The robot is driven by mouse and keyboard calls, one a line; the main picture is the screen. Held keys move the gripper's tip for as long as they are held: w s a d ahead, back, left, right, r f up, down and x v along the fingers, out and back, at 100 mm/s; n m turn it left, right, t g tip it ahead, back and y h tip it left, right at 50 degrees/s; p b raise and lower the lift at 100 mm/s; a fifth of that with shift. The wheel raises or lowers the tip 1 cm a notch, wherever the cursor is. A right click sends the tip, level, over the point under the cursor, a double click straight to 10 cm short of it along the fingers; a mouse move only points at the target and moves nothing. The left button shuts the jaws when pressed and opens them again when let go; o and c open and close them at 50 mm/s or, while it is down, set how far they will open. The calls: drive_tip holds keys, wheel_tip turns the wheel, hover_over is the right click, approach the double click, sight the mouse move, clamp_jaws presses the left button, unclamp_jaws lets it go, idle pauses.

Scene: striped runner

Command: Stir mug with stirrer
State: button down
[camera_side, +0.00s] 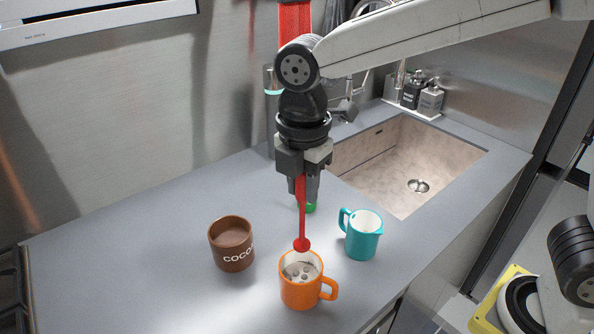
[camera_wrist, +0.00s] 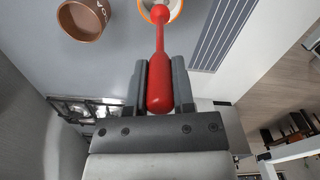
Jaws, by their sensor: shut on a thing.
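My gripper (camera_side: 304,187) is shut on the red stirrer (camera_side: 302,215), which hangs down with its round tip lowest. In the wrist view the stirrer (camera_wrist: 160,85) lies between the two dark fingers of my gripper (camera_wrist: 160,75). The orange mug (camera_side: 301,292) stands upright on the counter, with its handle to the right and pale round pieces inside. The stirrer's tip shows at the mug's back rim in the side view; I cannot tell if it is inside. In the wrist view the mug (camera_wrist: 174,14) is partly cut off, with the tip over its opening.
A brown cup marked with "COCO" letters (camera_side: 231,244) stands left of the mug. A teal jug (camera_side: 362,236) stands to the right and behind. A sink (camera_side: 405,160) with soap bottles (camera_side: 430,99) lies further back. The counter's left part (camera_side: 120,245) is clear.

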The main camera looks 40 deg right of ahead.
sight(302, 242)
drive_tip(key=shift+a+f, duration=0.1)
drive_tip(key=shift+f, duration=0.05)
drive_tip(key=shift+f, duration=6.15)
